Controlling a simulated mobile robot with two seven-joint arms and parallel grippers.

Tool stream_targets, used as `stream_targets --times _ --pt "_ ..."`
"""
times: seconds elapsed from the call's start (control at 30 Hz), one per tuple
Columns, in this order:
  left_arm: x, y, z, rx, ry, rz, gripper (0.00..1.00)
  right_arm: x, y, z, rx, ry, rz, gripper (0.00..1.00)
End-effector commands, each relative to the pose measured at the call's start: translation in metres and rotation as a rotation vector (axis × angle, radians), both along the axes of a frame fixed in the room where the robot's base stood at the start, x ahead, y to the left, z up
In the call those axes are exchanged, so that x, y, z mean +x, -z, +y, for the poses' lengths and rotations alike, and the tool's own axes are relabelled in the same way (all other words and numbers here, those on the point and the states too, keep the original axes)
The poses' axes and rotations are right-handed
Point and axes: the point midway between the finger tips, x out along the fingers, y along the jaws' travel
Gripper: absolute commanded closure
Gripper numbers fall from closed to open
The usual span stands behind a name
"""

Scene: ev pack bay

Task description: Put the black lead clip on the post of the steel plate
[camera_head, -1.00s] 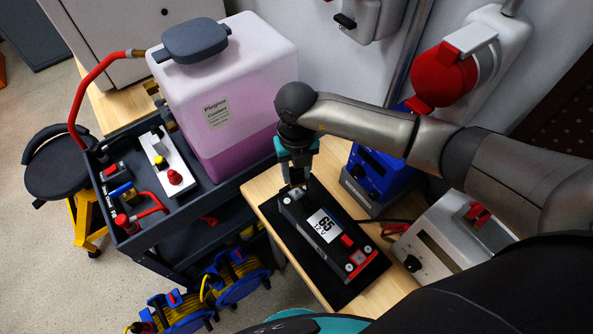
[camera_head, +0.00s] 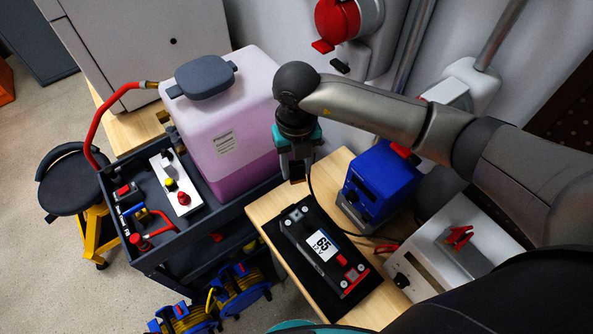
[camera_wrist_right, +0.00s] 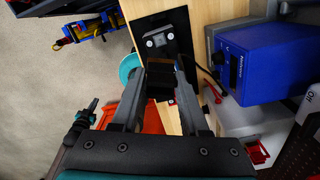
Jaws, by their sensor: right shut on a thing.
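My right gripper (camera_head: 297,177) hangs over the far end of the battery (camera_head: 325,245), shut on a small black clip (camera_wrist_right: 160,85). The clip lies between the fingers in the right wrist view, and a black lead runs down from the gripper. The battery's far end has a small steel plate (camera_wrist_right: 158,40) with bolt-like tops. The clip stands apart from the battery. My left gripper is out of view.
A blue box (camera_head: 383,182) and a grey charger (camera_head: 425,255) with a red clip (camera_head: 458,236) stand right of the battery. The dark cart (camera_head: 150,258) carries a large jug (camera_head: 235,150). Bare bench (camera_head: 265,207) shows left of the battery.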

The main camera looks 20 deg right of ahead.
Motion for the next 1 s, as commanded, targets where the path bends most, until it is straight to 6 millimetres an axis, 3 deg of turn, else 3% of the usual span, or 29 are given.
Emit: stream_targets --times 0.7,1.0 --pt "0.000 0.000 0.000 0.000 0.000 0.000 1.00 0.001 -0.046 0.000 0.002 0.000 -0.002 1.00" --pt "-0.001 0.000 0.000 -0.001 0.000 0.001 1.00 0.000 -0.050 0.000 0.001 0.001 -0.001 1.00"
